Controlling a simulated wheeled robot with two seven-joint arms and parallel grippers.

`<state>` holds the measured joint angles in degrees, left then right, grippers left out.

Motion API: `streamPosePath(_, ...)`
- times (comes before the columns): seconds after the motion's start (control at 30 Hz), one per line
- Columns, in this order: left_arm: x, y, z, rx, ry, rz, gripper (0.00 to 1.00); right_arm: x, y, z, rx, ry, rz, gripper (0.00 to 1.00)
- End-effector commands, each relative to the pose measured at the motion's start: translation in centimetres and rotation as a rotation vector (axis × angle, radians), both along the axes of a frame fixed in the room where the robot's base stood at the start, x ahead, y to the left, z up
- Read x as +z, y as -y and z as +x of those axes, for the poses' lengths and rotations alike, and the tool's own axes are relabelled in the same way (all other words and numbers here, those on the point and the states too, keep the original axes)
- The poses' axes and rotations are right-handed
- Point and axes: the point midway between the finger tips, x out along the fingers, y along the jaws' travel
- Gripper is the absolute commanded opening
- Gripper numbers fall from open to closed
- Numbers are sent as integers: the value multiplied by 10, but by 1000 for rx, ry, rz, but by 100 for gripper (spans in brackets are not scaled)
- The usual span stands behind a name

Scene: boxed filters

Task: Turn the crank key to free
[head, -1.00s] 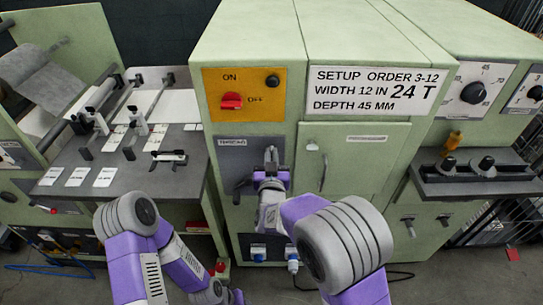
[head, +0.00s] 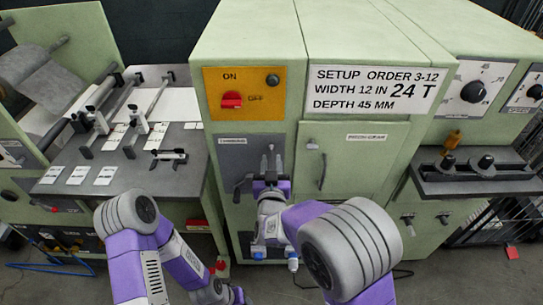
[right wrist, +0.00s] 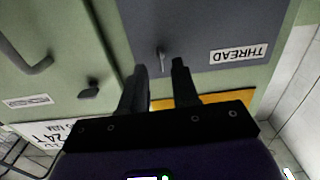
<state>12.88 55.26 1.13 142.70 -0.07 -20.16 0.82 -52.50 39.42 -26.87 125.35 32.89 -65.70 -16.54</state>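A small grey metal key (head: 268,160) stands out from the grey plate on the front of the green machine. It also shows in the right wrist view (right wrist: 161,58), by an upside-down THREAD label. My right gripper (head: 268,178) is just below it in the head view. In the right wrist view my right gripper (right wrist: 159,66) has its two dark fingers apart, with nothing between them. The key lies just beyond the fingertips, roughly centred in the gap; I see no contact. My left arm is low at the left; its gripper is not clearly seen.
The ON/OFF panel with its red switch (head: 232,100) is above the plate. A green door with a handle (head: 323,170) is right of it. A dark bar (head: 242,186) shows beside my right gripper. A grey worktable (head: 110,180) is at the left.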

Motion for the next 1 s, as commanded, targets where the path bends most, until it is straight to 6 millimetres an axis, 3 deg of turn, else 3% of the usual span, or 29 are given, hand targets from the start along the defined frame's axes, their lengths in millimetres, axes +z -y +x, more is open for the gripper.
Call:
streamPosePath(0.1,3,0,0,0,0,0,43,1,0,-20,2,-2,0,30)
streamPosePath(0.3,4,0,0,0,0,0,43,0,0,-40,0,-1,0,30)
streamPosePath(0.87,4,0,0,0,0,0,43,-2,1,-42,0,-5,-1,30)
streamPosePath(0.93,4,0,0,0,0,0,43,-11,4,-40,0,-31,-3,30)
streamPosePath(1.0,4,0,0,0,0,0,43,-33,12,-38,4,-93,-7,30)
